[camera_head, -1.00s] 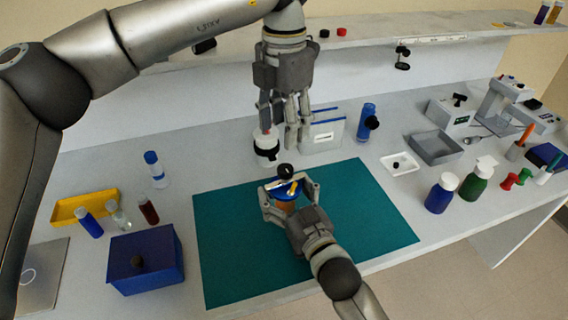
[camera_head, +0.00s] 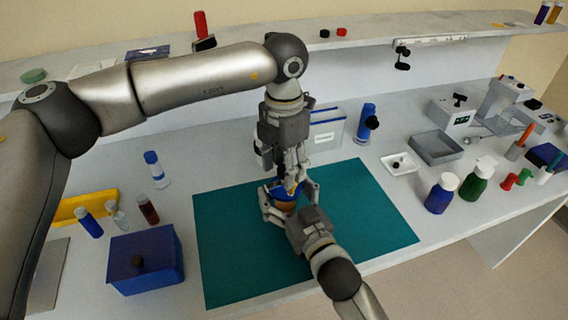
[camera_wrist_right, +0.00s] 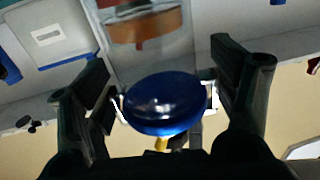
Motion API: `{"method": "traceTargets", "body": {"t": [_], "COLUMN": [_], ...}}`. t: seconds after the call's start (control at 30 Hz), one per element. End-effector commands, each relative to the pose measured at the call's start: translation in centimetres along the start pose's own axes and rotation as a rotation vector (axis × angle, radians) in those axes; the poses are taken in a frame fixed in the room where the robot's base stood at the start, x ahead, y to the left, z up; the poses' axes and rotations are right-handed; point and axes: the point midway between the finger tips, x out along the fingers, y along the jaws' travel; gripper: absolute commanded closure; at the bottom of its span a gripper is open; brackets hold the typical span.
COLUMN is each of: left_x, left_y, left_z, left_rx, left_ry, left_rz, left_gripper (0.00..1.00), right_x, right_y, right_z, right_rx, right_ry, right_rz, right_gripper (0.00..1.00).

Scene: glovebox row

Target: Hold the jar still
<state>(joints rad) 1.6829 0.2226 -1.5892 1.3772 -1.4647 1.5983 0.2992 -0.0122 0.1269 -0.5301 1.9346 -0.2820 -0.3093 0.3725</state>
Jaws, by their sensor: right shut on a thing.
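The jar (camera_head: 286,206) stands on the teal mat (camera_head: 222,244), with a blue top and an orange-brown lower part. My right gripper (camera_head: 290,199) is shut on it from the front, a finger on each side. In the right wrist view my right gripper (camera_wrist_right: 160,100) has its two dark fingers on either side of the rounded blue part (camera_wrist_right: 163,103). A copper-coloured band (camera_wrist_right: 145,25) shows above that. My left gripper (camera_head: 291,180) points down right over the jar's top, its fingertips at or just above it. It hides most of the top, and its finger gap is unclear.
A blue box (camera_head: 146,262) with a dark knob and several vials stand at the left. The mat's right side is clear.

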Motion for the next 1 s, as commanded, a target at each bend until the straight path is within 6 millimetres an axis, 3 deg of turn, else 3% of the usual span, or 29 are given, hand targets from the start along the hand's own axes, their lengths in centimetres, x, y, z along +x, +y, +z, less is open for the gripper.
{"method": "traceTargets", "body": {"t": [0.03, 0.3, 0.67, 1.0], "left_x": [-0.01, -0.04, -0.07, -0.05], "left_y": [0.0, 0.01, 0.04, 0.12], "left_z": [0.0, 0.01, 0.03, 0.06], "left_rx": [0.0, 0.0, 0.063, 0.317], "left_ry": [0.0, 0.0, -0.001, -0.001], "left_rz": [0.0, 0.0, 0.001, 0.0], "left_gripper": [0.61, 0.95, 0.95, 0.95], "right_x": [0.0, -0.01, -0.01, -0.01], "right_y": [-0.03, -0.03, -0.03, -0.03], "right_z": [0.05, 0.05, 0.05, 0.06], "right_rx": [0.0, 0.0, 0.0, 0.0], "right_ry": [-0.001, -0.001, -0.001, -0.001], "right_rz": [0.0, 0.0, 0.0, -0.001], "right_gripper": [0.54, 0.54, 0.54, 0.54]}}
